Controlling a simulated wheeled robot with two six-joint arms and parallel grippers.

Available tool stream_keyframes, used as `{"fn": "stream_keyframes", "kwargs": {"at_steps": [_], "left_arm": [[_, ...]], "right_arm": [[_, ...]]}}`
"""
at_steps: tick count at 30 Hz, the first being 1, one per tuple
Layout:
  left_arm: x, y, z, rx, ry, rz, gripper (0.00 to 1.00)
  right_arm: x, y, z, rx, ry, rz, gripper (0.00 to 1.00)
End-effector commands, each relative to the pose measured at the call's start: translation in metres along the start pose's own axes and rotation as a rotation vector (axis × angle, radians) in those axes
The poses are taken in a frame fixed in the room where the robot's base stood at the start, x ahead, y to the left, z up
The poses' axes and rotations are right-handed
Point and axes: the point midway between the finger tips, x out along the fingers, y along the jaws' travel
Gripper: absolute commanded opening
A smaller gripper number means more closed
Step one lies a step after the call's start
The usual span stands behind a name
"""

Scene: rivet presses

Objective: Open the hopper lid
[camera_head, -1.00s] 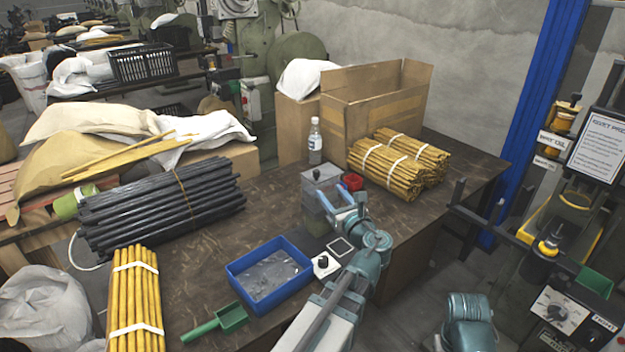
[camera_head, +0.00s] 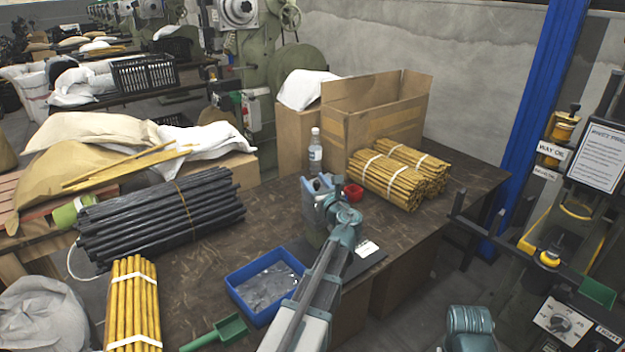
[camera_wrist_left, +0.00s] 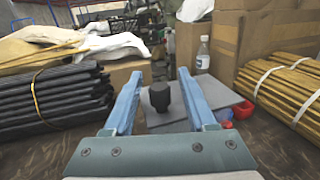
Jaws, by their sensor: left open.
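The hopper (camera_head: 312,225) is a grey box on the dark table, partly hidden behind my left gripper in the head view. Its grey lid (camera_wrist_left: 212,94) with a black knob (camera_wrist_left: 160,97) shows in the left wrist view. My left gripper (camera_head: 318,184) is over the top of the hopper with its blue fingers apart. In the left wrist view the knob appears between the two open fingers (camera_wrist_left: 159,76), with a gap on each side. The lid looks closed, though the gripper hides most of it in the head view. My right gripper is not in view.
A small red bin (camera_head: 353,192) and a clear bottle (camera_head: 315,152) stand close to the hopper. A blue tray (camera_head: 240,300) is nearer me. Yellow rod bundles (camera_head: 385,182), black rods (camera_head: 150,215) and a cardboard box (camera_head: 390,125) surround the work area.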

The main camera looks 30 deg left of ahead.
Motion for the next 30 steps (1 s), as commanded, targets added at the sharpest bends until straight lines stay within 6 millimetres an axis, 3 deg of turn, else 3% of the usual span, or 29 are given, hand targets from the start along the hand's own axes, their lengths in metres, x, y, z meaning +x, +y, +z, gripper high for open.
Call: {"fn": "stream_keyframes", "kwargs": {"at_steps": [6,15,24,30], "left_arm": [[0.0141,0.0,0.0,0.0,0.0,0.0,0.57],[0.0148,0.0003,0.0,0.0,0.0,0.0,0.57],[0.0145,0.0001,0.0,0.0,0.0,0.0,0.03],[0.0145,0.0001,0.0,0.0,0.0,0.0,0.0]], "right_arm": [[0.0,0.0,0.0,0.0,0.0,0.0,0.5],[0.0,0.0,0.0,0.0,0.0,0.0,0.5],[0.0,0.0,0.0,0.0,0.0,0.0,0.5],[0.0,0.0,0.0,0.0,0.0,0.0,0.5]]}}
